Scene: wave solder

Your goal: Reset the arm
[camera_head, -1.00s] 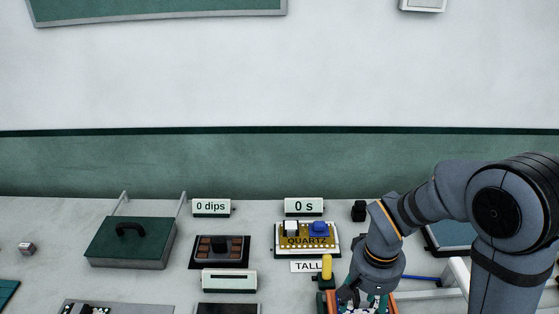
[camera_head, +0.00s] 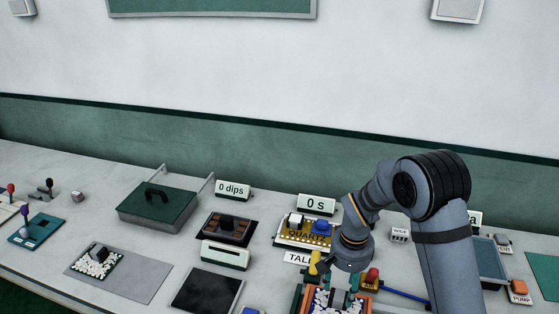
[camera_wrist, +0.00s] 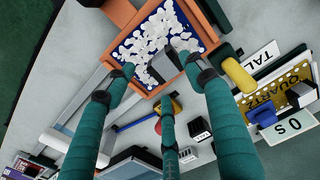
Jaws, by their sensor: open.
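My gripper (camera_head: 338,277) is at the lower right of the head view, low over an orange-framed carrier (camera_head: 302,299) that holds a blue board with white parts (camera_head: 335,300). In the wrist view my gripper's teal fingers (camera_wrist: 158,72) are spread, with nothing seen clasped between them. The blue board with white parts (camera_wrist: 147,45) lies beyond the fingertips inside the orange frame (camera_wrist: 205,18). A dark grey block (camera_wrist: 165,65) shows on the board between the fingertips. I cannot tell whether any fingertip touches the board or block.
A yellow QUARTZ board (camera_head: 300,238), a yellow knob (camera_head: 314,262) and a red-topped button (camera_head: 372,275) stand close around the gripper. A green-lidded box (camera_head: 158,207) and a dark tray (camera_head: 226,229) are to the left.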

